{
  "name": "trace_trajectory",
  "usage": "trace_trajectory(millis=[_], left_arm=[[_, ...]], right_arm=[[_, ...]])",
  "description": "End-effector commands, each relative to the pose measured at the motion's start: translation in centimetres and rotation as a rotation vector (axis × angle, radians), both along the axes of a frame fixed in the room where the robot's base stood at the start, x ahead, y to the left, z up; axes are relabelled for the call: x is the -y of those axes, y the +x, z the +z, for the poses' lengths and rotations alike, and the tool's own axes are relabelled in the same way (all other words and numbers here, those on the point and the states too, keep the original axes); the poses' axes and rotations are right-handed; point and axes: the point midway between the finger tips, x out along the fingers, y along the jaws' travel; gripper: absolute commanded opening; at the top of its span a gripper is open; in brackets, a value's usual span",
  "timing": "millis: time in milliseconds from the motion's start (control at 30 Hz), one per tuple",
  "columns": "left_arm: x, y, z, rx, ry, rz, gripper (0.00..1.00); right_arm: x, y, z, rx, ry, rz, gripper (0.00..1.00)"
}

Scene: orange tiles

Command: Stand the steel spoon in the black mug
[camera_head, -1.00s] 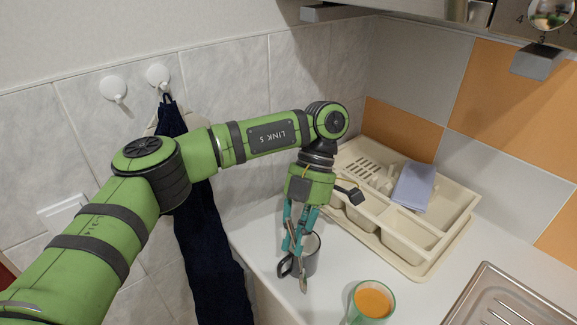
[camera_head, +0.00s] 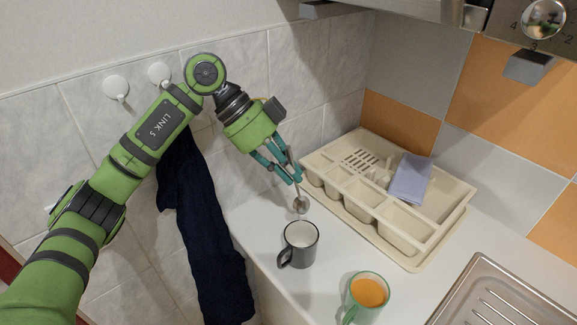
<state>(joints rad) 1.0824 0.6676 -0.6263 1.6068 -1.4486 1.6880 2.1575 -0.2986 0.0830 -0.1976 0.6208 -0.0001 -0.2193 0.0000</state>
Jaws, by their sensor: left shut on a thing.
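The black mug (camera_head: 299,251) stands upright on the white counter, with a pale inside and its handle toward the lower left. My left gripper (camera_head: 285,177) is above and behind the mug, tilted down to the right. It is shut on the steel spoon (camera_head: 300,204), whose bowl hangs down from the fingers. The spoon appears above the mug's far rim in the picture and apart from it. My right gripper does not show.
A cream dish rack (camera_head: 400,236) with a folded grey-blue cloth (camera_head: 411,180) stands to the right. A green cup with orange drink (camera_head: 367,297) is at the front. A steel sink (camera_head: 490,295) is at the lower right. A dark towel (camera_head: 205,230) hangs on the left.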

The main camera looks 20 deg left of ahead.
Motion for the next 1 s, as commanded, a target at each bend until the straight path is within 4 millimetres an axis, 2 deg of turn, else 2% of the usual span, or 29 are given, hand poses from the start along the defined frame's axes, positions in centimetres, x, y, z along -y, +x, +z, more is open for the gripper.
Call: trace_trajectory(millis=[267, 800, 1000], left_arm=[[0.0, 0.0, -1.1, -0.002, -0.001, 0.006, 0.0], [0.0, 0.0, -5.4, -0.002, 0.001, 0.005, 0.0], [0.0, 0.0, -6.8, -0.003, 0.001, 0.005, 0.0]], right_arm=[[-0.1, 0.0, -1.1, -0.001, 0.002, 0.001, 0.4], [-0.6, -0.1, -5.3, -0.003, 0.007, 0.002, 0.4], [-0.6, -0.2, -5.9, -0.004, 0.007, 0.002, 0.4]])
